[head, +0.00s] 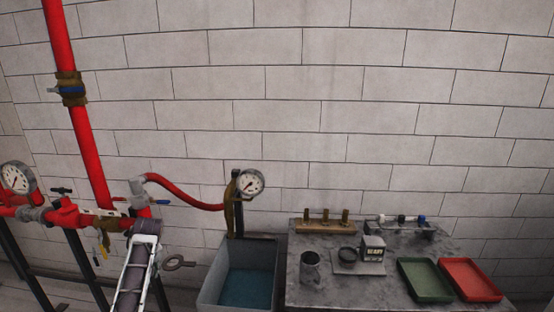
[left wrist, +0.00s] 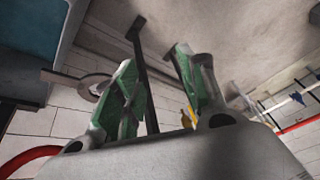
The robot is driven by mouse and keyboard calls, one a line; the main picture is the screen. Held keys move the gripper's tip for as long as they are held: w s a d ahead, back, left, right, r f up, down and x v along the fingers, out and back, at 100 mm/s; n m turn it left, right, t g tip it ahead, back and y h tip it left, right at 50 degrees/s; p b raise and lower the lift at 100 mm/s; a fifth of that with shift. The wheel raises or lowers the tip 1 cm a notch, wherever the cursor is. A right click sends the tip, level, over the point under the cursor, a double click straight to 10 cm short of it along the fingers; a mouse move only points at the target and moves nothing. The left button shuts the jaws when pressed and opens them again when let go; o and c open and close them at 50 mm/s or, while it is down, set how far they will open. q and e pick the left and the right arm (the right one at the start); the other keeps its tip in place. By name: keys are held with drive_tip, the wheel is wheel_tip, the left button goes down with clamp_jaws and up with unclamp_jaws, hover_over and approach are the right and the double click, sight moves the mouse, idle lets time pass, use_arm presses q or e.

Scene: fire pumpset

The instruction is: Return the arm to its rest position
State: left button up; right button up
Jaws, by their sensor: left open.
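My left arm (head: 138,272) comes up from the bottom of the head view, left of the grey bin, in front of the red pipework. Its gripper's fingers cannot be made out there. In the left wrist view my left gripper (left wrist: 156,57) is open. Its two green-padded fingers stand apart with nothing gripped between them. A dark post (left wrist: 142,75) shows beyond the gap. My right arm and gripper are in neither view.
Red pipework (head: 92,165) with valves and gauges stands close on the left. A grey ring (head: 180,262) is beside my arm, left of the bin (head: 240,302). A grey table (head: 335,292) with gauge parts, a green tray (head: 425,280) and a red tray (head: 469,279) is right.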

use_arm(q)
drive_tip(key=s+d+f+m+t+h, duration=0.1)
drive_tip(key=s+d+f+m, duration=0.35)
drive_tip(key=s+d, duration=0.5)
drive_tip(key=s+d+f+m+t+h, duration=0.1)
drive_tip(key=s+d+f+m, duration=0.4)
drive_tip(key=s, duration=0.7)
drive_tip(key=s+d+r+m+h, duration=0.2)
drive_tip(key=s+d+r+m, duration=0.15)
drive_tip(key=s+d, duration=0.65)
drive_tip(key=s+a+f+g+b, duration=0.1)
drive_tip(key=s+f, duration=0.1)
drive_tip(key=f, duration=1.5)
drive_tip(key=s+f+b, duration=0.1)
drive_tip(key=s+f, duration=0.1)
drive_tip(key=f, duration=1.5)
drive_tip(key=s+a+f+b, duration=0.1)
drive_tip(key=s+a+f, duration=0.1)
drive_tip(key=s+f, duration=0.9)
drive_tip(key=s+a+f+g+b, duration=0.1)
drive_tip(key=s+a+f, duration=0.1)
drive_tip(key=s+f, duration=0.9)
drive_tip(key=shift+a+f+g, duration=0.2)
drive_tip(key=shift+f+g, duration=0.05)
drive_tip(key=shift+g, duration=0.05)
